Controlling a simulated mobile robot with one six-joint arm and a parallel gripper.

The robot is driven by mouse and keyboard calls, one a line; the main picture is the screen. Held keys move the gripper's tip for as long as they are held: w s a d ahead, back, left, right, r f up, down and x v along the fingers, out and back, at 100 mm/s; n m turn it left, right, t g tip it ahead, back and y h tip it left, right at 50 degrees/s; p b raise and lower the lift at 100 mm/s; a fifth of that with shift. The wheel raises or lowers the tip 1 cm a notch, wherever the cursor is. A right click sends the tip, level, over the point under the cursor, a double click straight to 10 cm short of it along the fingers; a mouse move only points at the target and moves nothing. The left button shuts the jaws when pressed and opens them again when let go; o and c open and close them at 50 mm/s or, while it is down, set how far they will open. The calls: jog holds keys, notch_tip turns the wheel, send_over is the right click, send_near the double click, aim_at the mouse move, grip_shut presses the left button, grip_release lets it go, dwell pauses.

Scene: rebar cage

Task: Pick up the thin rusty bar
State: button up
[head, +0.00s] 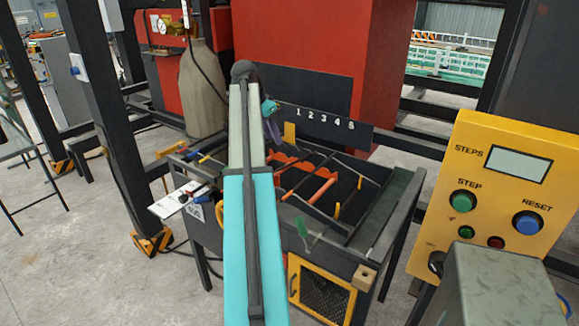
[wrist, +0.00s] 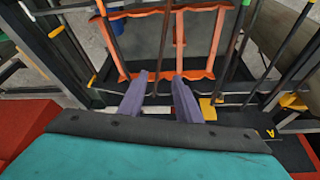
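In the wrist view, a thin brown bar (wrist: 164,42), which looks like the thin rusty bar, lies across an orange notched rack (wrist: 215,40). Its near end reaches between the two purple fingers of my gripper (wrist: 160,77). The fingers stand apart, with a gap on both sides of the bar; I cannot tell the height between them. In the head view, my gripper (head: 271,122) is small and partly hidden by my arm, above the back of the rack (head: 325,190). I cannot single out the thin bar there.
Other bars lie beside it, including a dark bar (wrist: 114,22) to the left and a long thin bar (wrist: 272,55) to the right. A dark-framed bench (head: 375,225) holds the rack. A numbered dark panel (head: 345,133) stands behind it. A yellow control box (head: 485,195) is at right.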

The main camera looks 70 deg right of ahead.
jog(key=p, duration=0.2)
send_over(285, 166)
jog(key=w+a, duration=0.1)
jog(key=a, duration=0.1)
jog(key=shift+w+d+f, duration=0.1)
jog(key=shift+w+f, duration=0.05)
jog(key=shift+f, duration=3.8)
jog(key=shift+f, duration=0.1)
jog(key=shift+p+x, duration=0.65)
jog(key=shift+x, duration=0.3)
jog(key=shift+p+x, duration=0.4)
jog(key=shift+x, duration=1.15)
jog(key=shift+d, duration=0.1)
grip_shut()
